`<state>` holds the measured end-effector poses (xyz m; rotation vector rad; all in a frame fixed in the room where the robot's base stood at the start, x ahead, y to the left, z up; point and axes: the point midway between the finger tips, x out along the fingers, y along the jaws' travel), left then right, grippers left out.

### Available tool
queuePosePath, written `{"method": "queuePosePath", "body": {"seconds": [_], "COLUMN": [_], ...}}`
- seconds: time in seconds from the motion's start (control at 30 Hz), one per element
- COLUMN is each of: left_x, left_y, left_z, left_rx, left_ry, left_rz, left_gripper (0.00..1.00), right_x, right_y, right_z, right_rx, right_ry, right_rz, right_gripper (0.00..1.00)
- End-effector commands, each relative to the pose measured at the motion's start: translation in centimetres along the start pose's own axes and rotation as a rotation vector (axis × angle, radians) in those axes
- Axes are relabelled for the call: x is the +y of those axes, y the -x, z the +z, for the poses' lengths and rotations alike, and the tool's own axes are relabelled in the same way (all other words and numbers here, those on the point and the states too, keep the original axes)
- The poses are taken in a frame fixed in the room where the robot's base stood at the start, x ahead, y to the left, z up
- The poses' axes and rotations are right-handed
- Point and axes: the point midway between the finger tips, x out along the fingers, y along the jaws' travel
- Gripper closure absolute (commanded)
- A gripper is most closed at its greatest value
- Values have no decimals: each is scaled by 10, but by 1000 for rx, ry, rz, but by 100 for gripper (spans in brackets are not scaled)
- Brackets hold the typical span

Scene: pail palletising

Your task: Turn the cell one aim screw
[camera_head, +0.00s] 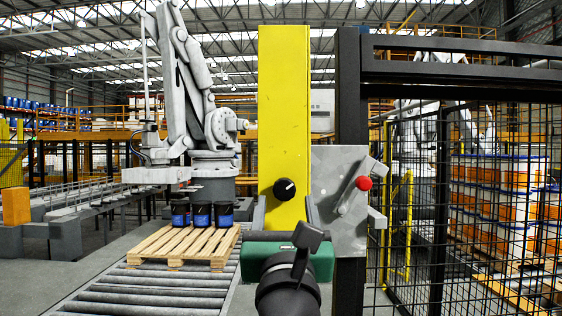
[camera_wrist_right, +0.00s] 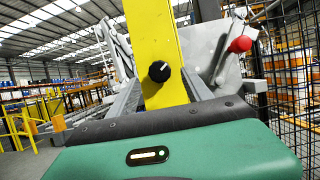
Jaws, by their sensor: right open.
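A black knob with a white pointer mark (camera_head: 284,188), which looks like the aim screw, sits on the face of a yellow upright post (camera_head: 284,90). In the right wrist view the knob (camera_wrist_right: 159,71) shows beyond the fingers, with its white mark near its top. My right gripper (camera_head: 285,208), with a green body, is in front of the post. Its two grey fingers are apart, one on each side below the knob, and nothing is between them. I cannot tell how far the fingertips are from the knob. My left gripper is not in view.
A grey plate with a red-knobbed lever (camera_head: 364,183) is just right of the post. A dark mesh fence (camera_head: 440,200) stands at the right. At the left, a wooden pallet (camera_head: 165,245) with dark pails (camera_head: 200,214) rests on a roller conveyor (camera_head: 150,298), near a grey industrial robot arm (camera_head: 185,80).

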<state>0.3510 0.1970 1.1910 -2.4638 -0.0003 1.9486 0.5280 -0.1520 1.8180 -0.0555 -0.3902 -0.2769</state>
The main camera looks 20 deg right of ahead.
Motion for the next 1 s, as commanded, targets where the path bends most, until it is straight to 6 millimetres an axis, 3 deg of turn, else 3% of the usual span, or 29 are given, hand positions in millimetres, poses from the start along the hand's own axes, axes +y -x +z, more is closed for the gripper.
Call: {"method": "queuePosePath", "body": {"seconds": [0.03,0.2,0.57,1.0], "left_x": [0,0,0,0], "left_y": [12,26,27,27], "left_z": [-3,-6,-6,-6], "left_rx": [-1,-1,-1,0], "left_ry": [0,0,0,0], "left_rz": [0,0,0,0], "left_gripper": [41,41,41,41], "right_x": [1,1,0,0], "right_y": [-15,-44,-52,-53], "right_z": [4,2,0,-1], "right_rx": [3,2,-1,1], "right_ry": [2,0,-1,-1], "right_rz": [1,1,0,0], "right_gripper": [42,42,42,98]}}
